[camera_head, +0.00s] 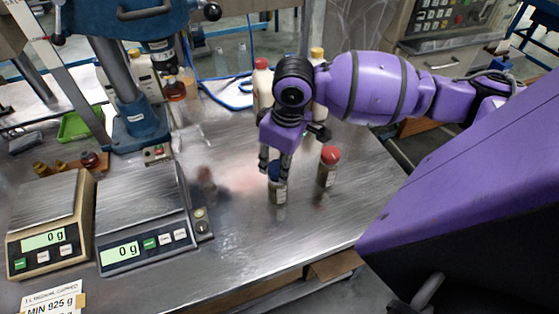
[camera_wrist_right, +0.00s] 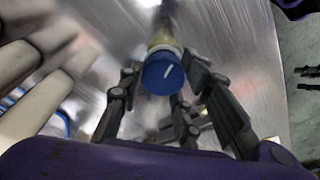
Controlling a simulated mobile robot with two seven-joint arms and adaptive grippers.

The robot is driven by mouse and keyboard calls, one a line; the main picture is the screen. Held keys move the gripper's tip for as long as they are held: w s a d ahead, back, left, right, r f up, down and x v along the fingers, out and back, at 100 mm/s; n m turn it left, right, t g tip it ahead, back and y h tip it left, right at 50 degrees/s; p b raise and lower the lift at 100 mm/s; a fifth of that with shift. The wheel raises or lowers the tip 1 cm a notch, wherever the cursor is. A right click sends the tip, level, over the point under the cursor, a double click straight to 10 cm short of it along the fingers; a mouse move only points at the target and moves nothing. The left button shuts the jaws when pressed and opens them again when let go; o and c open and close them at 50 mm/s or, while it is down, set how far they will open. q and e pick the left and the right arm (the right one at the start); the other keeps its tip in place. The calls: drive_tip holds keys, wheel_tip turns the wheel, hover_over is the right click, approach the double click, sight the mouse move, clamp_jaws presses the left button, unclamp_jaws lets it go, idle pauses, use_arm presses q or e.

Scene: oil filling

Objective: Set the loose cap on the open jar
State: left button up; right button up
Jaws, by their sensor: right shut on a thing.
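A small jar (camera_head: 278,192) with pale contents stands upright on the metal bench. A blue cap (camera_head: 274,170) is at its mouth; in the right wrist view the cap (camera_wrist_right: 162,74) shows a white mark on top, with part of the jar (camera_wrist_right: 164,46) behind it. My right gripper (camera_head: 273,163) points down over the jar, with its fingers shut on the blue cap. The fingers partly hide the rim, so I cannot tell whether the cap is fully seated. My left gripper is not in view.
A red-capped jar (camera_head: 328,167) stands close on the right. Taller bottles (camera_head: 262,85) stand behind my gripper. Two scales (camera_head: 143,215) are at the left, near a blue press stand (camera_head: 135,125). The bench front is clear.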

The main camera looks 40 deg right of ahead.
drive_tip(key=shift+f, duration=0.4)
drive_tip(key=o, duration=0.8)
